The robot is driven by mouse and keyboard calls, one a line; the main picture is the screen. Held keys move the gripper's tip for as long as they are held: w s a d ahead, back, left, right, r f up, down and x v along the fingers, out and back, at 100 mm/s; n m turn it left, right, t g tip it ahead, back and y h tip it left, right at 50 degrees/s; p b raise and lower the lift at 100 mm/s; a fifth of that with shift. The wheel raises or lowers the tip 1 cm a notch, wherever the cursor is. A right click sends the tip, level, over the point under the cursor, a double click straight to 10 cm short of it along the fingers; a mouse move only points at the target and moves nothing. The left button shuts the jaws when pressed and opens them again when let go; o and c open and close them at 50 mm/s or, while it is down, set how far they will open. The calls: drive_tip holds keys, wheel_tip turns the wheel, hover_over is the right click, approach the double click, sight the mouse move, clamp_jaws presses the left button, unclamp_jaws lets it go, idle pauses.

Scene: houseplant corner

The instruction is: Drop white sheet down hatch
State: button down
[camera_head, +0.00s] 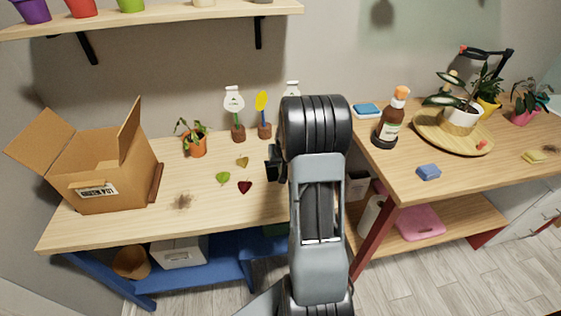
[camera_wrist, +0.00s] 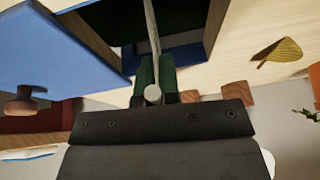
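The white sheet (camera_wrist: 151,30) shows nearly edge-on in the wrist view, as a thin pale strip between the green fingertips of my gripper (camera_wrist: 155,75). The fingers are shut on it. Beyond and below it is the hatch, a dark opening (camera_wrist: 184,52) with blue walls in the light wooden top. A blue panel (camera_wrist: 60,45) with a round wooden knob (camera_wrist: 25,104) lies left of the opening. The sheet overlaps the opening in this view; its height above it is unclear. In the head view my arm hides the hatch and sheet, and only a dark part of my gripper shows.
A yellowish leaf (camera_wrist: 280,51) lies right of the opening. In the head view, a green leaf (camera_head: 223,178) and a dark red leaf (camera_head: 245,187) lie left of my arm. A cardboard box (camera_head: 95,165) stands at left, with a potted plant (camera_head: 196,146) behind.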

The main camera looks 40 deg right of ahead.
drive_tip(key=c, duration=1.8)
unclamp_jaws()
drive_tip(key=shift+f, duration=0.1)
drive_tip(key=o, duration=0.5)
drive_tip(key=shift+o, duration=0.2)
drive_tip(key=p+v, duration=0.5)
drive_tip(key=v, duration=0.5)
